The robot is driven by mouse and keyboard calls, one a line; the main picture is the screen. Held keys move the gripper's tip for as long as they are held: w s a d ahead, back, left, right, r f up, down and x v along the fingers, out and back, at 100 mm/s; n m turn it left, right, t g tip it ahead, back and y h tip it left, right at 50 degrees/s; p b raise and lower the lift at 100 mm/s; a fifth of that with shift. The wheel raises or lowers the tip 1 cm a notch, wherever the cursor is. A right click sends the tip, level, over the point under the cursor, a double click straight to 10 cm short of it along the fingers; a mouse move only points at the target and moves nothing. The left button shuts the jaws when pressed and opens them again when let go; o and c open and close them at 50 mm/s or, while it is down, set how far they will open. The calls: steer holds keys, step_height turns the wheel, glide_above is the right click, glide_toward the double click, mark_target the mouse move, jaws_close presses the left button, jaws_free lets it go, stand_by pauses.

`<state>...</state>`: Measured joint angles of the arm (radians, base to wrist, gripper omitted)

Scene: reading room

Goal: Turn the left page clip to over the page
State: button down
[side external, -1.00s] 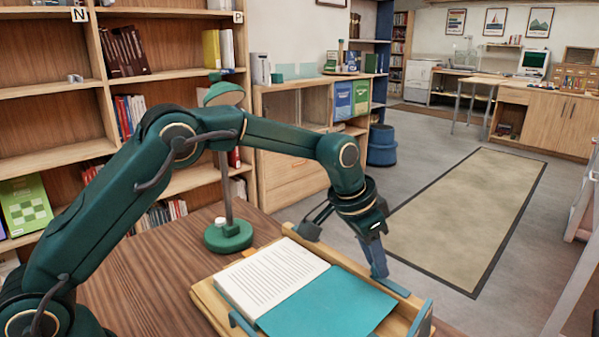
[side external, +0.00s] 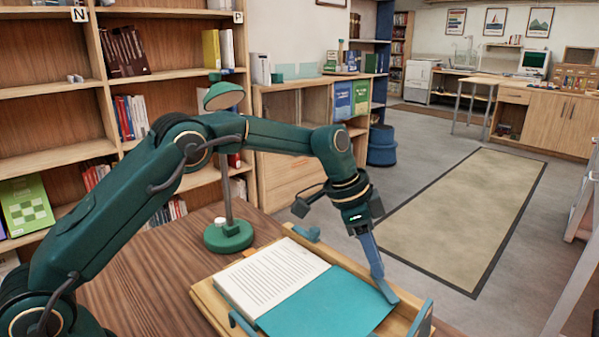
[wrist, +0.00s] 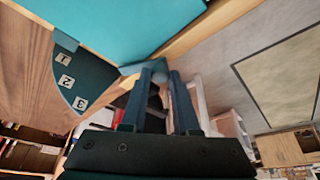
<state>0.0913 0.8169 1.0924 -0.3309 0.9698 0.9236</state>
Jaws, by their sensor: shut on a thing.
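An open book lies on a wooden stand (side external: 212,303), with a printed page (side external: 272,275) and a plain teal page (side external: 330,305); the teal page also shows in the wrist view (wrist: 125,25). My gripper (side external: 388,290) points down at the teal page's right edge, shut on a blue page clip (side external: 393,298). In the wrist view the clip (wrist: 130,69) lies between the fingertips (wrist: 160,72) and the page, its end at the page corner. The fingers partly hide the clip. Another blue clip (side external: 306,233) is at the stand's back edge, and a third (side external: 240,322) at the front.
A green lamp (side external: 228,236) stands on the table behind the book. An upright blue piece (side external: 421,318) rises at the stand's front right. A dark teal plate numbered 1, 2, 3 (wrist: 68,72) shows in the wrist view. The floor beyond the stand is open.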

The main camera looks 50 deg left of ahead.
steer(key=m, duration=0.2)
steer(key=m+g, duration=0.1)
steer(key=m, duration=0.1)
steer(key=shift+w+a+g+h, duration=0.15)
steer(key=shift+g+h, duration=0.15)
steer(key=shift+m, duration=0.7)
steer(key=c, duration=0.7)
jaws_free()
steer(key=shift+o, duration=0.2)
steer(key=shift+r, duration=0.1)
steer(key=shift+a+r, duration=0.25)
steer(key=shift+r, duration=0.25)
steer(key=s+a, duration=0.1)
steer(key=a, duration=0.3)
steer(key=s+a, duration=0.1)
steer(key=a, duration=0.2)
steer(key=s+a, duration=0.1)
steer(key=a, duration=0.3)
steer(key=shift+a, duration=0.3)
